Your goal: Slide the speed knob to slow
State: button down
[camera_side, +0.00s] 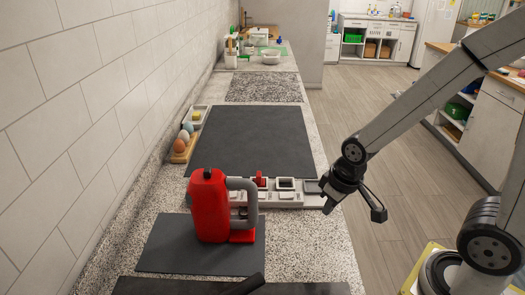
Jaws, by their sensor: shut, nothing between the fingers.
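A red appliance (209,208) with a thick grey handle (248,190) stands upright on a dark mat near the front of the counter. Just behind it is a low pale grey strip (284,199) with several square parts and a small red piece (261,180). I cannot make out which part is the speed knob, nor any slow marking. My gripper (328,208) is shut and empty, pointing down near the right end of the strip, at the counter's right edge. I cannot tell whether it touches the strip.
A large dark mat (250,135) lies clear behind the strip. A wooden holder with egg-like objects (184,143) and a small tray (195,117) sit along the tiled wall at left. The counter's right edge drops to the floor. A dark bar (245,285) lies in front.

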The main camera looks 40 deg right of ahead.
dwell(0.3)
jog(key=c, duration=0.7)
grip_release()
jog(key=shift+w+r, duration=0.1)
jog(key=shift+o, duration=1.3)
jog(key=shift+w+a+r+n, duration=0.1)
jog(key=shift+w+a+n, duration=0.1)
jog(key=shift+w+n, duration=0.1)
notch_tip(320, 180, up, 15)
jog(key=n+g, duration=0.2)
jog(key=n, duration=0.6)
send_over(207, 170)
jog(key=shift+s+d, duration=0.15)
jog(key=shift+d, duration=0.25)
jog(key=shift+a+r+g, duration=0.3)
jog(key=shift+a+r, duration=0.05)
jog(key=shift+f, duration=3.95)
